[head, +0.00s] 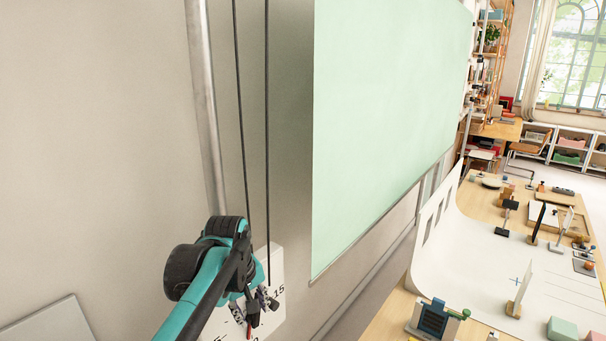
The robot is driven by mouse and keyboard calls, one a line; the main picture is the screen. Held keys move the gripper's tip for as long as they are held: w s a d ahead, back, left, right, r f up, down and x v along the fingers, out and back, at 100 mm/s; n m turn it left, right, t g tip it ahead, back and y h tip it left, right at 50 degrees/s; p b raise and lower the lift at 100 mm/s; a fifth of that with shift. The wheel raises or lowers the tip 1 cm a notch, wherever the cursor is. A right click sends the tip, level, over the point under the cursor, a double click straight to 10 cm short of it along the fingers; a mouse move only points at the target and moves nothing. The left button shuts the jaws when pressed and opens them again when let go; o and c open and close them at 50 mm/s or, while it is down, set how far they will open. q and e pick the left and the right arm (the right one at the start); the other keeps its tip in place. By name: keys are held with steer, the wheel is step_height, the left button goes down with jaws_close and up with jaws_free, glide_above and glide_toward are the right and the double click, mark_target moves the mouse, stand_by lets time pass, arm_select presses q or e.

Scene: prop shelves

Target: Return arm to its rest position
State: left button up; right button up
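My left arm comes up from the bottom edge, left of centre, in the head view. Its teal and black links bend at a dark joint. My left gripper (260,307) is at the lower middle, small and dark, in front of a white panel with black print. I cannot tell whether its fingers are apart or closed, and no held object is clear. My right gripper is out of view.
The white panel (275,262) is behind the gripper. A metal pole (203,100) and two dark cables stand above the arm. A pale green board (385,110) hangs to the right. A wooden table (477,196) with a white sweep (460,260) and several props stands at right.

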arm_select(q)
steer(key=s+a+f+m+t+b, duration=0.2)
steer(key=s+f+m+b, duration=0.2)
steer(key=s+f, duration=0.5)
steer(key=s+a+f+m+t+b, duration=0.2)
steer(key=s+f+b, duration=0.3)
steer(key=s+f, duration=0.4)
step_height(320, 180, down, 3)
steer(key=shift+a+r+m+t+y, duration=0.15)
steer(key=shift+a+m+t+y, duration=0.25)
steer(key=shift+a+m, duration=0.5)
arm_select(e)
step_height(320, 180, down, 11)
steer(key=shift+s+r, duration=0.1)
